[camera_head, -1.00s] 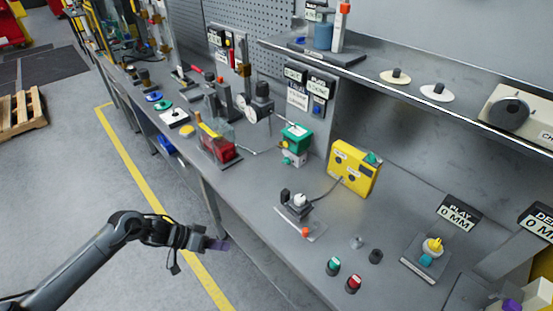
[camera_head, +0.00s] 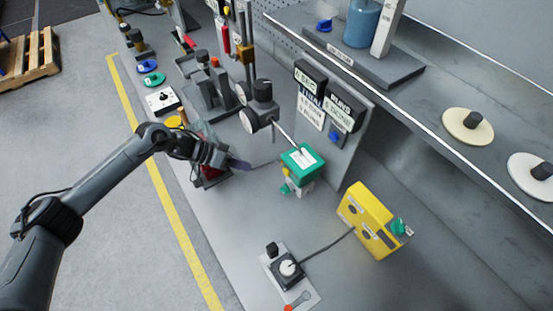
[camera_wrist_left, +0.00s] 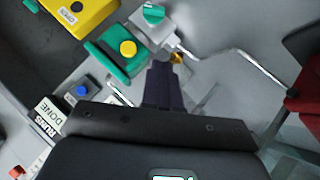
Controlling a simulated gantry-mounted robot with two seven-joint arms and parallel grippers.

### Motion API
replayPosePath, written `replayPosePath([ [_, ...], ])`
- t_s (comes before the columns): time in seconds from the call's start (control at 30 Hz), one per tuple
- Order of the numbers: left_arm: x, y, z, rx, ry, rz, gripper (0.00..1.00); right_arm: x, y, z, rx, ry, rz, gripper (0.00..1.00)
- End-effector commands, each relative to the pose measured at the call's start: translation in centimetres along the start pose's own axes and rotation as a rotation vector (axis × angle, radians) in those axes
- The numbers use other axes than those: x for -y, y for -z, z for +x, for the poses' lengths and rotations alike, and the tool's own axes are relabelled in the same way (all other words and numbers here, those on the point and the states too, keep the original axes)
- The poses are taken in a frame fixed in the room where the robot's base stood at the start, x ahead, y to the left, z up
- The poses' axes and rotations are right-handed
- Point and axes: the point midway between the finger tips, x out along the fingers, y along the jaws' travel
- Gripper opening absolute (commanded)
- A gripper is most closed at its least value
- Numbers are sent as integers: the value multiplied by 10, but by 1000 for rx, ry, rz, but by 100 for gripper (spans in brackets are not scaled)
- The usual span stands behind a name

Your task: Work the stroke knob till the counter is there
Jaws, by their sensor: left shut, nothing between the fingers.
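My left gripper (camera_head: 240,164), with dark purplish fingers, is shut and empty, just left of a green-topped unit (camera_head: 302,160). In the left wrist view the fingers (camera_wrist_left: 165,85) point toward this unit (camera_wrist_left: 108,60), apparently without touching it. A round yellow knob (camera_wrist_left: 128,48) sits on its green part, and a teal knob (camera_wrist_left: 153,13) is on the pale block beside it. I cannot tell which one is the stroke knob. Small black counter displays (camera_head: 311,76) stand on the grey panel behind; their text is too small to read surely. My right gripper is not in view.
A yellow box (camera_head: 370,220) with a cable stands to the right. A metal rod slopes down to the green unit from a grey device (camera_head: 262,100). A red-based device (camera_head: 212,172) is under my left wrist. A blue button (camera_head: 337,137) is on the panel.

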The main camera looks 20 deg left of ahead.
Motion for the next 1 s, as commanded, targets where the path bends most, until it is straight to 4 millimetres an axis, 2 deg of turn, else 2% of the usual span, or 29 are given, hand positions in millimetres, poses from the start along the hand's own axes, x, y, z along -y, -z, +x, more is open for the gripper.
replayPosePath([
  [0.17,0,0,10,1,-1,-1,0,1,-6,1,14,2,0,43],
  [0.27,-1,0,22,1,-2,0,0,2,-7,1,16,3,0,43],
  [0.7,-1,0,101,1,-1,0,0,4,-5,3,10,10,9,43],
  [1.0,0,-24,123,1,0,0,0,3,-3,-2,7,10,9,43],
])
